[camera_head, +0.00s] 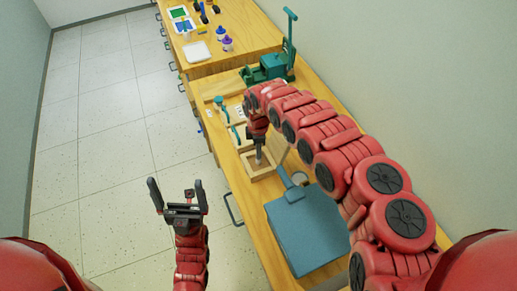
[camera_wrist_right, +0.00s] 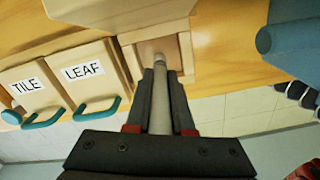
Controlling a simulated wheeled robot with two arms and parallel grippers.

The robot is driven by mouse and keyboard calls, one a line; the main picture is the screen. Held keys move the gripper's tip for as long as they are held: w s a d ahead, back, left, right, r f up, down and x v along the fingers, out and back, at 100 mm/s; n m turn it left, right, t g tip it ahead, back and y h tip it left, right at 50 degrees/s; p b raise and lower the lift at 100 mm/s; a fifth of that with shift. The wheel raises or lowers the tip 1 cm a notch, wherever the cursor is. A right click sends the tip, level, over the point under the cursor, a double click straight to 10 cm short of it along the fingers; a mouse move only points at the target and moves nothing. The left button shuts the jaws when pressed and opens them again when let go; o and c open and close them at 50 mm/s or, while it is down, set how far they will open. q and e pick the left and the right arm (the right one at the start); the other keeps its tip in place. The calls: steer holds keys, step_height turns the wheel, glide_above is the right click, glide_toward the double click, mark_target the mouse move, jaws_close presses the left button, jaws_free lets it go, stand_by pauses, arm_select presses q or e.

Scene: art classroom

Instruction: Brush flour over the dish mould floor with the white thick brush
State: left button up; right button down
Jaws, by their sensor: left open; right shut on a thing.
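The dish mould (camera_head: 267,173) is a square, open wooden box on the wooden bench, and it shows at the top of the right wrist view (camera_wrist_right: 188,50). My right gripper (camera_head: 259,149) points down over it, shut on a pale, thick-handled brush (camera_wrist_right: 160,108). The brush's far end (camera_wrist_right: 159,62) reaches into the mould; I cannot tell whether it touches the floor. No flour can be made out on the mould's floor (camera_wrist_right: 150,46). My left gripper (camera_head: 176,184) is open and empty, out over the floor left of the bench.
Wooden blocks labelled TILE (camera_wrist_right: 26,86) and LEAF (camera_wrist_right: 84,72), with teal handles, lie beside the mould. A blue-grey slab (camera_head: 305,230) is nearer me on the bench. A green press (camera_head: 272,67) stands beyond. Bottles (camera_head: 226,43) and trays (camera_head: 197,52) are on the far bench.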

steer(key=shift+f+b, duration=0.45)
steer(key=shift+f, duration=0.05)
stand_by(0.3)
steer(key=shift+w+a+b, duration=0.1)
steer(key=shift+w+b, duration=0.15)
steer(key=shift+b, duration=0.3)
steer(key=shift+w+a+b, duration=0.1)
steer(key=shift+w+b, duration=0.15)
steer(key=shift+b, duration=0.4)
steer(key=shift+w+a+f+b, duration=0.1)
steer(key=shift+w+b, duration=0.05)
steer(key=shift+b, duration=0.45)
